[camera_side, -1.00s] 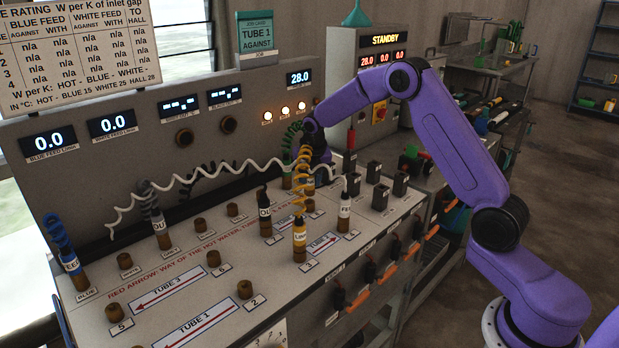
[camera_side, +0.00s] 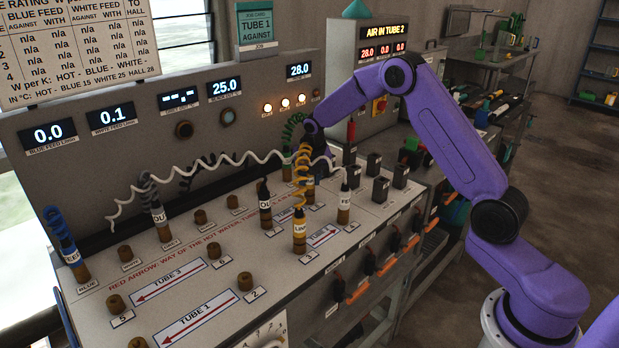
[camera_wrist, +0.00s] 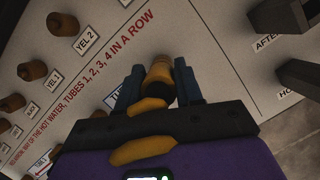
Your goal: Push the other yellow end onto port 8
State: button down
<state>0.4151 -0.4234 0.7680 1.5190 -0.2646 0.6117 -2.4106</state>
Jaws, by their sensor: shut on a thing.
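In the wrist view my gripper (camera_wrist: 157,85) has its two dark fingers closed around a yellow end (camera_wrist: 148,105). A brass-coloured part shows just beyond it, between the fingertips. Whether the end is fully down on a port cannot be told, and no number 8 is legible. In the side view a yellow coil (camera_side: 302,180) hangs in front of my gripper and hides its fingertips. The coil's near yellow end (camera_side: 299,236) stands upright on a port beside a tube arrow label. The held end is hidden there.
A white end (camera_side: 344,202) stands right of the yellow one, and a black end (camera_side: 265,205) left of it. A blue end (camera_side: 72,258) is at far left. Free brass ports (camera_side: 245,281) dot the panel. Black blocks (camera_side: 380,188) stand at right. The status display (camera_side: 382,29) reads AIR IN TUBE 2.

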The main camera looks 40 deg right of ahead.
jog(key=c, duration=0.7)
grip_release()
jog(key=shift+o, duration=0.2)
jog(key=shift+w+v, duration=0.15)
jog(key=shift+v, duration=1.1)
jog(key=shift+w+v, duration=0.15)
jog(key=shift+v, duration=1.1)
jog(key=shift+d+r, duration=0.1)
jog(key=shift+d, duration=0.05)
jog(key=shift+r, duration=0.15)
jog(key=v, duration=1.7)
